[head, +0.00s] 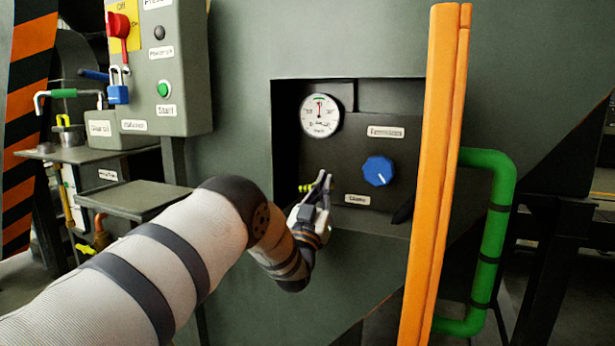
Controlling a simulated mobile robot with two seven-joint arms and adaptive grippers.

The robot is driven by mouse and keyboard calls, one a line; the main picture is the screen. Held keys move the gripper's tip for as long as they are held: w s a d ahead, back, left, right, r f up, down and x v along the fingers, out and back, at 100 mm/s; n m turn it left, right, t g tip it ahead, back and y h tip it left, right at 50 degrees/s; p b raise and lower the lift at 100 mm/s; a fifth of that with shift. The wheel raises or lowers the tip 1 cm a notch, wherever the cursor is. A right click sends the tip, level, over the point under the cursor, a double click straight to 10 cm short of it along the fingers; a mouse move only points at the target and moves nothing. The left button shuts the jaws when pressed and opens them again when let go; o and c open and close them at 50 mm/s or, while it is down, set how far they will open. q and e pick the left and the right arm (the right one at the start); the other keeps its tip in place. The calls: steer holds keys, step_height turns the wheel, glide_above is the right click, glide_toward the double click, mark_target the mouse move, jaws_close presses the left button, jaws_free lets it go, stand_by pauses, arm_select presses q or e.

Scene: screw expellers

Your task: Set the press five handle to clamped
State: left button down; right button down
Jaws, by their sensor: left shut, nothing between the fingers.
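A recessed dark panel holds a round white gauge (320,115) and a blue knob (378,171) with a small white mark on it. A small label (357,199) sits below and left of the knob; its text is too small to read surely. I cannot tell for certain which part is the press five handle. My left gripper (322,186) is shut and empty at the lower left of the recess, left of the knob and apart from it. A small yellow-green ribbed piece (306,187) shows just left of its fingers. My right gripper is not in view.
An orange upright post (444,170) stands right of the recess, with a green pipe (500,215) behind it. A grey control box (160,75) with a red switch (119,30) and blue padlock (118,88) is at upper left. A green-gripped bent lever (63,93) is beside it.

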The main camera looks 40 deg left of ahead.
arm_select(q)
steer(key=shift+d+f+m+h, duration=0.1)
steer(key=shift+f+m+h, duration=0.05)
steer(key=shift+m+h, duration=0.55)
stand_by(1.5)
stand_by(0.4)
